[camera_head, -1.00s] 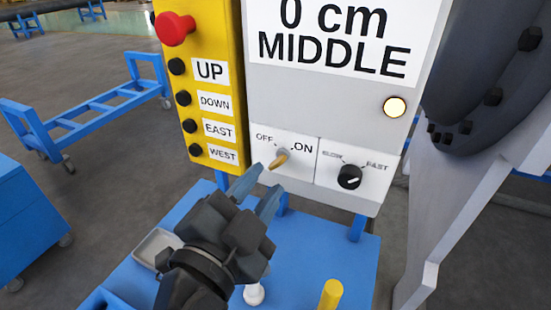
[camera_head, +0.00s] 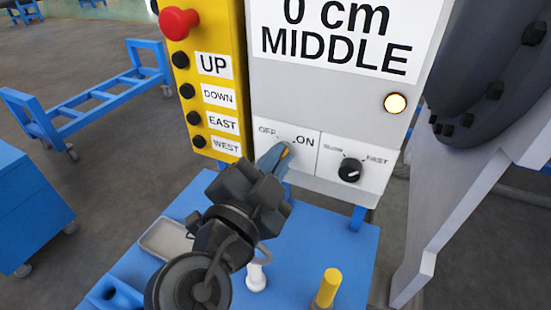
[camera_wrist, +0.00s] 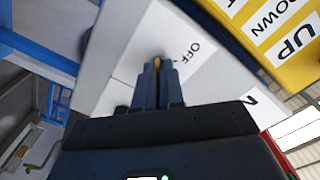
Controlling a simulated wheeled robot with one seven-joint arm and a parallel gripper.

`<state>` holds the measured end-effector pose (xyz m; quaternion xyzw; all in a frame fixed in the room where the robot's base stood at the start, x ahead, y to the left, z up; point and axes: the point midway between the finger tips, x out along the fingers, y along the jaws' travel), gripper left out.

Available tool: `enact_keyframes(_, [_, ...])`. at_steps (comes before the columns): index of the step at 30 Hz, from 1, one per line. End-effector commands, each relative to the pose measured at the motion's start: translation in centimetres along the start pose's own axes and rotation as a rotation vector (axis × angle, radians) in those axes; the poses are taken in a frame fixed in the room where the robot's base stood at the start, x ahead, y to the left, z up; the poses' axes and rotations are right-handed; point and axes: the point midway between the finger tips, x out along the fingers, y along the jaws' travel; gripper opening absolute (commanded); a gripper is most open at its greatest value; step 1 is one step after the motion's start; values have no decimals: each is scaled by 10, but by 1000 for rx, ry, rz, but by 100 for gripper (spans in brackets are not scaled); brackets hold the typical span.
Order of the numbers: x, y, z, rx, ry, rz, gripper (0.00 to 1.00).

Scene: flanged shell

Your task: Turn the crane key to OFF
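The crane key (camera_head: 286,150) is a small brass key on the white panel, between the printed OFF and ON labels. Its exact pointing direction is hard to read behind my fingers. My gripper (camera_head: 275,160) has its blue fingers at the key, close together on both sides of it. In the wrist view the key (camera_wrist: 157,62) shows as a thin brass strip between my two fingertips (camera_wrist: 157,74), and the OFF label stands just right of them. The gripper looks shut on the key.
A black SLOW/FAST knob (camera_head: 350,170) is right of the key. A lit round lamp (camera_head: 395,103) is above it. The yellow button box (camera_head: 207,75) with a red button (camera_head: 179,23) is at the left. A blue table (camera_head: 345,245) with a yellow-topped post (camera_head: 328,288) lies below.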

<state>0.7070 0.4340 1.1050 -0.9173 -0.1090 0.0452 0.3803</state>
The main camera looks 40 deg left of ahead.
Motion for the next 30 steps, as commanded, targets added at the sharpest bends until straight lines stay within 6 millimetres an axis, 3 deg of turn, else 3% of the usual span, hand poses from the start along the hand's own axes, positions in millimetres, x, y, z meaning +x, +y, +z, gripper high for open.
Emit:
enact_keyframes(17, [1,1,0,-39,1,1,0])
enact_keyframes(30, [1,1,0,-354,3,1,0])
